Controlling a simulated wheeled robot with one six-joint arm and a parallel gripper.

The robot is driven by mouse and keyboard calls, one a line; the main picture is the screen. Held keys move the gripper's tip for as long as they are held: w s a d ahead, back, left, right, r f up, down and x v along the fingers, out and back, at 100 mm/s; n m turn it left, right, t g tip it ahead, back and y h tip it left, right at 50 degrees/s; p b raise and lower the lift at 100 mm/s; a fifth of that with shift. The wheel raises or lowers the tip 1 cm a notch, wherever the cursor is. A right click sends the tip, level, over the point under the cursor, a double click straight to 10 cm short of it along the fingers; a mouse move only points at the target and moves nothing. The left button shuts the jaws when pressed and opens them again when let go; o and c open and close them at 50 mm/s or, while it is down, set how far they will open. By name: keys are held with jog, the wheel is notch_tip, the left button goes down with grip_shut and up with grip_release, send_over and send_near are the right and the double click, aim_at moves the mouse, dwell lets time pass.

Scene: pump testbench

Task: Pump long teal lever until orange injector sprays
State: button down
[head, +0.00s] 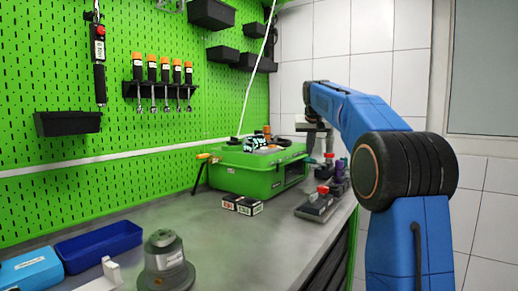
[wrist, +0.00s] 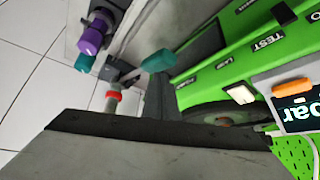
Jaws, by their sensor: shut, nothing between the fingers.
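The teal lever grip (wrist: 158,60) shows in the upper middle of the wrist view, beside the green test unit (wrist: 225,65). In the head view a small teal end (head: 309,160) shows beside the unit's right side, under my arm. My gripper (head: 313,127) is above that area in the head view. In the wrist view my gripper (wrist: 155,127) fills the bottom as a grey block with a dark front edge. It is shut and empty, and whether it touches the lever cannot be told. An orange-tipped part (head: 204,156), possibly the injector, sticks out at the unit's left; no spray is visible.
Purple (wrist: 91,40) and teal (wrist: 84,63) knobs and a red-ringed post (wrist: 112,97) stand near the lever. A grey round device (head: 165,265) and a blue tray (head: 98,243) are front left. The bench middle is clear.

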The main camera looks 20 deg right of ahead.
aim_at(309, 161)
jog(key=shift+f, duration=0.15)
jog(key=shift+s+a+f, duration=0.15)
jog(key=shift+f, duration=1.65)
jog(key=shift+s+a+f, duration=0.1)
jog(key=shift+a+f, duration=0.05)
jog(key=shift+f, duration=1.65)
jog(key=shift+r, duration=0.1)
jog(key=shift+w+d+r, duration=0.1)
jog(key=shift+d+r, duration=0.05)
jog(key=shift+r, duration=0.8)
jog(key=shift+w+d+r, duration=0.1)
jog(key=shift+r, duration=2.7)
